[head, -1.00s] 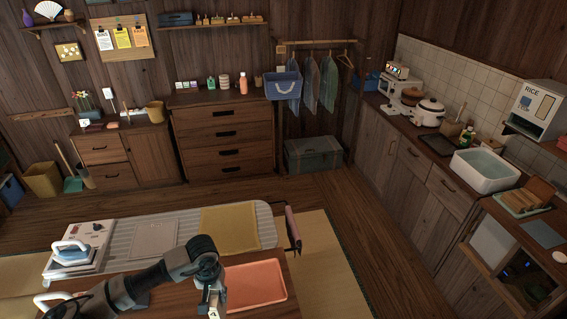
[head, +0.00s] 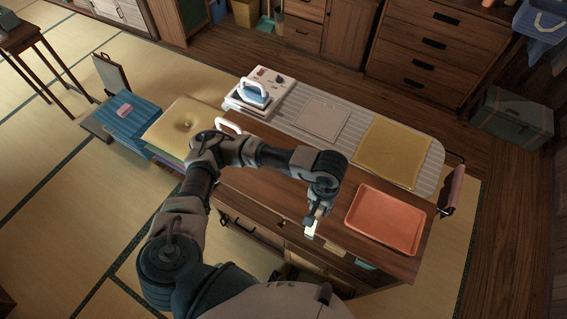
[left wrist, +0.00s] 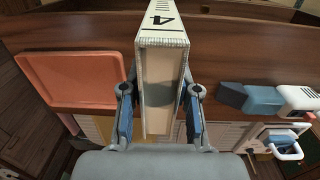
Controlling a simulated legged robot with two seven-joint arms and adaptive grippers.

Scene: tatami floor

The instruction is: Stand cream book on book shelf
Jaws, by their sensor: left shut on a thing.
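My left gripper (head: 318,212) is above the dark wooden top of a cabinet, beside the orange tray. It is shut on a cream book (left wrist: 160,75), with one finger on each side. In the left wrist view the book's end bears a black 4, and its pale page block faces the camera. In the head view only a small pale part of the book (head: 311,228) shows below the gripper. I cannot pick out the book shelf with certainty in either view. My right gripper is not in view.
The orange tray (head: 386,218) lies on the wooden top (head: 280,193). Behind it is a striped board (head: 340,147) with a blue iron (head: 258,94) and a yellow cloth (head: 393,151). Open tatami (head: 60,200) is at the left.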

